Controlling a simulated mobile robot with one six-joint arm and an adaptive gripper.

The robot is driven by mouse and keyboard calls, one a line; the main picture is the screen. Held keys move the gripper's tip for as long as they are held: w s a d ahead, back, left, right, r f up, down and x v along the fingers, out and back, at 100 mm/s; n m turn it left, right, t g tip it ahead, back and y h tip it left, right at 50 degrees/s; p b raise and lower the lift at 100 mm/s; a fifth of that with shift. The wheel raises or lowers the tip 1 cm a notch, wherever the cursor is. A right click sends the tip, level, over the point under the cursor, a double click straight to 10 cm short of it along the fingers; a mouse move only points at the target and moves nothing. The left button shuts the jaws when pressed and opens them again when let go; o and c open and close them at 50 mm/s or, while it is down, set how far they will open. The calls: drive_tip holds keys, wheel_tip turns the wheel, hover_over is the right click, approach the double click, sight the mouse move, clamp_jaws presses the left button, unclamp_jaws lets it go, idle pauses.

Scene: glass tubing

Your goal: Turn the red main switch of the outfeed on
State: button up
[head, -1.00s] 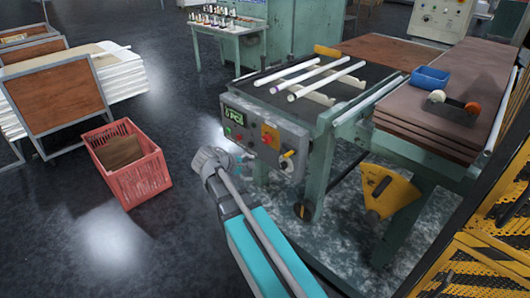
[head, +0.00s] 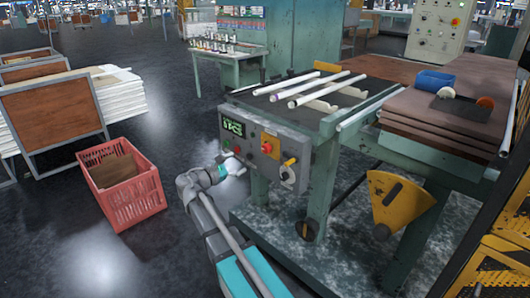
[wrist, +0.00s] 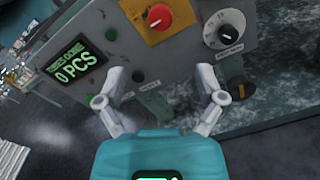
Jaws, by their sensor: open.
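The outfeed's grey control panel (head: 255,145) is on the front of the green machine frame. A red knob on a yellow square plate (head: 268,147) sits in its middle. My gripper (head: 236,167) is in front of the panel's lower left part. In the wrist view my gripper (wrist: 160,80) has its two fingers spread, with nothing between them. The red knob lies beyond the fingertips, apart from them.
A lit display (wrist: 73,66) and a green button (wrist: 110,35) are left. Glass tubes (head: 305,88) lie above the panel. A red crate (head: 122,183) stands on the floor at left.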

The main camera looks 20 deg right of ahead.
sight(264, 150)
drive_tip(key=shift+d, duration=0.1)
drive_tip(key=shift+x, duration=6.8)
drive_tip(key=shift+f, duration=0.1)
drive_tip(key=c, duration=1.2)
drive_tip(key=shift+o, duration=0.2)
